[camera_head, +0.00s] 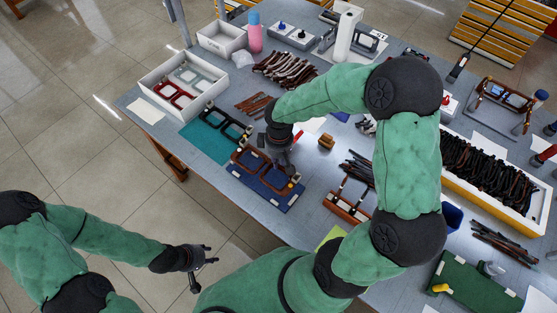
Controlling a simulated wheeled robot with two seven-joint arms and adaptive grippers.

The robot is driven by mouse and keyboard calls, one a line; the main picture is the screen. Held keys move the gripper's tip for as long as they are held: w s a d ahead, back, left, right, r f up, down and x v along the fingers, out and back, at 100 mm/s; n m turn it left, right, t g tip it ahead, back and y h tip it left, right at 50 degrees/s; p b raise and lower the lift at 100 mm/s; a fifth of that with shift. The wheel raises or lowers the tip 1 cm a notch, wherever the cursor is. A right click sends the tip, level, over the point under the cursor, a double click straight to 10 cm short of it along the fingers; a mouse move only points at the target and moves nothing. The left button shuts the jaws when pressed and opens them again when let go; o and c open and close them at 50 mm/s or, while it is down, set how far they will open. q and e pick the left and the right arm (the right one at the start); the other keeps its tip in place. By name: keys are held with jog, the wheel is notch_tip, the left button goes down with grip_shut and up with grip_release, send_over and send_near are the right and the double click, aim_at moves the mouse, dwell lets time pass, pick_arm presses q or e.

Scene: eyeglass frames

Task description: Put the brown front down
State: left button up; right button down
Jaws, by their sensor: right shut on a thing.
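The brown front (248,159) is a brown glasses front at a blue mat (271,201) near the table's left front edge. My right gripper (285,165) reaches down over it from the right and is shut on it near its right part. The gripper hides some of the front, and I cannot tell whether the front touches the mat. My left gripper (204,267) hangs empty off the table at the lower left, its fingers apart.
A black front (211,118) lies on a teal mat (202,145) just behind. A white tray (150,83) holds a red front (173,93). A brown rack (346,211) stands to the right. Temples lie in several piles. My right arm covers the table's middle.

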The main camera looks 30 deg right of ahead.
jog(key=shift+r+p, duration=0.45)
jog(key=shift+r, duration=0.35)
jog(key=w+a+m, duration=0.1)
jog(key=a, duration=0.1)
jog(key=w+a+m, duration=0.1)
jog(key=w+a, duration=0.1)
jog(key=w+a+m, duration=0.2)
jog(key=shift+w+f, duration=0.25)
jog(key=shift+f, duration=0.1)
jog(key=shift+w+a, duration=0.15)
jog(key=shift+a, duration=0.1)
